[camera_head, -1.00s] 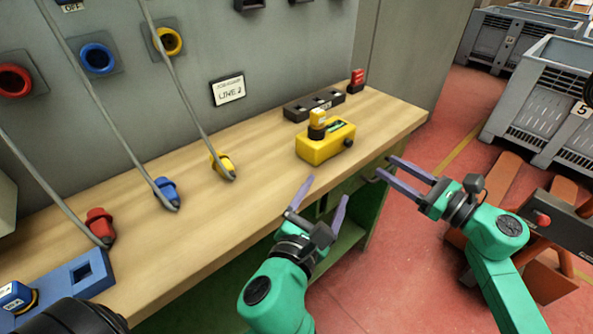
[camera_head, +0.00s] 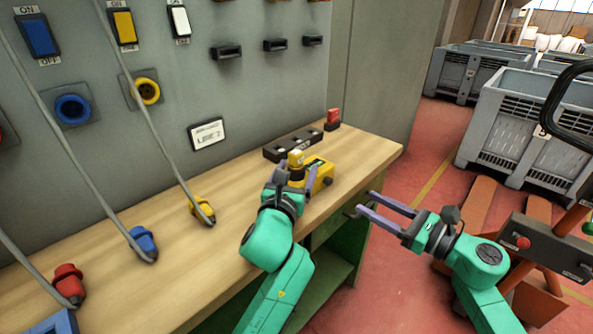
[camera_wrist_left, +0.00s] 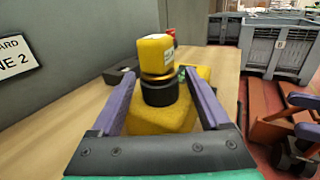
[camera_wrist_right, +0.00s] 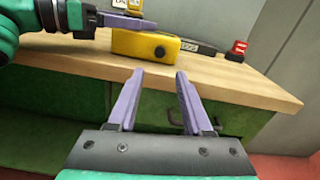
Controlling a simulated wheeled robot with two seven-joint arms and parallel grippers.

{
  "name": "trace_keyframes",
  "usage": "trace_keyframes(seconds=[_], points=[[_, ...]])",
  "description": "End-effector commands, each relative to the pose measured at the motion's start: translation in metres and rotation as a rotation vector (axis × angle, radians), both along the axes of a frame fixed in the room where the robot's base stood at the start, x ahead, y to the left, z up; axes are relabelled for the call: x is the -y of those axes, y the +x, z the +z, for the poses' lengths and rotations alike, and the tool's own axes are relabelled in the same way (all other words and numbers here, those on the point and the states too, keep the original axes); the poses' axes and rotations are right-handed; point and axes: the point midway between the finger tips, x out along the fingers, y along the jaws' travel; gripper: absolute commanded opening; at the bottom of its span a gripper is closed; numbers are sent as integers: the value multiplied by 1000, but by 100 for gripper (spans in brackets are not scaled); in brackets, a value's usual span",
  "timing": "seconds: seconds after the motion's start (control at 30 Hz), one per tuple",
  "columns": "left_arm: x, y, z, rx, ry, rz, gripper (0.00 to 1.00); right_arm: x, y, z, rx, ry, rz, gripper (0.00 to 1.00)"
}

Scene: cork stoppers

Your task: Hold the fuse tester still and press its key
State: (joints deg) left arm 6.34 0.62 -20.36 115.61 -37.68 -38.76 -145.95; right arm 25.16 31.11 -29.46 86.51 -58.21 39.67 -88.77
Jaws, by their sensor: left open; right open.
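The yellow fuse tester (camera_head: 323,174) sits on the wooden bench near its right end. It also shows in the left wrist view (camera_wrist_left: 160,119), with a yellow fuse-like block (camera_wrist_left: 155,55) on a black round base on top. A black knob (camera_wrist_right: 159,52) is on its side in the right wrist view. My left gripper (camera_head: 296,175) is open, its fingers reaching to either side of the tester; I cannot tell whether they touch it. My right gripper (camera_head: 372,203) is open and empty, off the bench's front edge, lower than the tester.
A dark socket block (camera_head: 293,144) and a red piece (camera_head: 333,118) stand behind the tester. Red, blue and yellow plugs (camera_head: 202,211) on cables lie along the bench to the left. A grey panel rises behind. Grey crates (camera_head: 520,115) stand on the right.

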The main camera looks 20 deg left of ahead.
Motion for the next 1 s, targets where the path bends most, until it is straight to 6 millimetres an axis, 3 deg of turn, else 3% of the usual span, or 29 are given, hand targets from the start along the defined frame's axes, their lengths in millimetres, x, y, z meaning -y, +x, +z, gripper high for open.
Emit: trace_keyframes(seconds=[0.23,0.27,0.4,0.47,0.57,0.7,1.0], points=[[0,3,0,-1,0,0,79,0,0,0,0,0,0,50],[0,3,0,-1,0,0,76,0,0,0,0,0,0,50],[0,2,0,-1,0,0,22,0,0,0,0,0,0,50],[0,2,0,-1,0,0,0,0,0,0,0,0,0,50],[0,2,-1,-1,0,0,0,0,0,0,0,0,0,50],[0,2,-1,-1,0,0,0,0,0,0,0,0,0,0],[0,2,-1,-2,0,0,0,0,0,0,0,0,0,0]])
